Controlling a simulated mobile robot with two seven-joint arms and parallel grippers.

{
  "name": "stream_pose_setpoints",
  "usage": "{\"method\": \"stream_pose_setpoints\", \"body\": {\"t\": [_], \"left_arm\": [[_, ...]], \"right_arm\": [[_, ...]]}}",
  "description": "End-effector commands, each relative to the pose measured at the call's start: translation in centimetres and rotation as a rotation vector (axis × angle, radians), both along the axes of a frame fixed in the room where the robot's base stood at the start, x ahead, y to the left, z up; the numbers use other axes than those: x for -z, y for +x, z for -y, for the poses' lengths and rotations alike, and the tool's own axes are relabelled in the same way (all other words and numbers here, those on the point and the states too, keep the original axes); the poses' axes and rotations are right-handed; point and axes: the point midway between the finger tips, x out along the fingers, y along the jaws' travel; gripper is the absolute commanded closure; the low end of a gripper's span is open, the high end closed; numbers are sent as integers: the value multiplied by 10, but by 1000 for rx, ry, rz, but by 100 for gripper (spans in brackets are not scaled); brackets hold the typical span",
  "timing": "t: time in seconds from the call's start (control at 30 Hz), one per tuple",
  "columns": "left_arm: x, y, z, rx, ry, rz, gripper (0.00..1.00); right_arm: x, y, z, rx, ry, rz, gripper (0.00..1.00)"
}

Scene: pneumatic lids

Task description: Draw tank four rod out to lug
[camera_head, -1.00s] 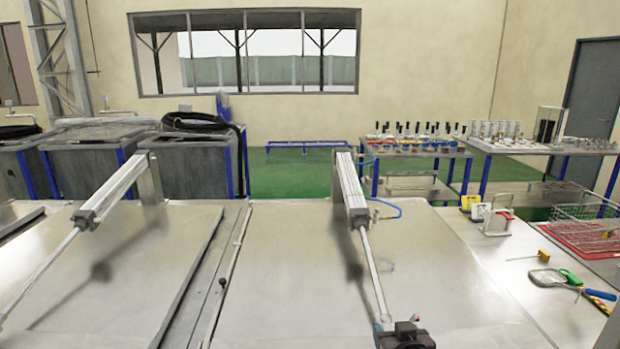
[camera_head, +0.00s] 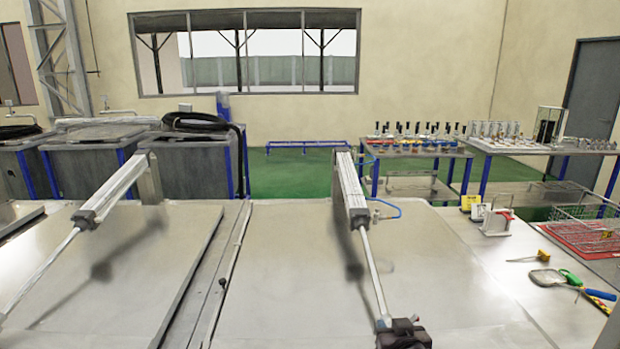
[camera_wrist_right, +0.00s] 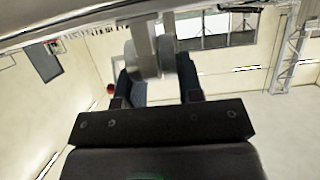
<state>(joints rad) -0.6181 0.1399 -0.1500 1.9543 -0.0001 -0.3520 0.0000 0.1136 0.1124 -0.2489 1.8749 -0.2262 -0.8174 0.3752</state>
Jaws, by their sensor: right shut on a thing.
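The rod (camera_head: 376,278) is a thin bright bar. It slopes down toward me from a silver pneumatic cylinder (camera_head: 350,195) above the flat metal tank lid (camera_head: 300,270). My right gripper (camera_head: 386,323) is at the rod's lower end, at the bottom edge of the head view. In the right wrist view the dark fingers of that gripper (camera_wrist_right: 160,85) are closed about a pale metal rod end (camera_wrist_right: 148,52), with a finger on each side. I cannot make out the lug. My left gripper is out of view.
A second cylinder (camera_head: 110,195) with its rod lies over the neighbouring lid at left. Dark tanks (camera_head: 85,165) stand behind. The lid around the rod is clear.

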Motion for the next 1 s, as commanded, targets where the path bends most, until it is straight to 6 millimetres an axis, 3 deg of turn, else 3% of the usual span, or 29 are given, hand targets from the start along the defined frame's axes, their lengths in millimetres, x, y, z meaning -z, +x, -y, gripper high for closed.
{"method": "stream_pose_setpoints", "body": {"t": [1.0], "left_arm": [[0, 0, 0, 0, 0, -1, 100]], "right_arm": [[3, -9, 0, 0, -1, -3, 94]]}}
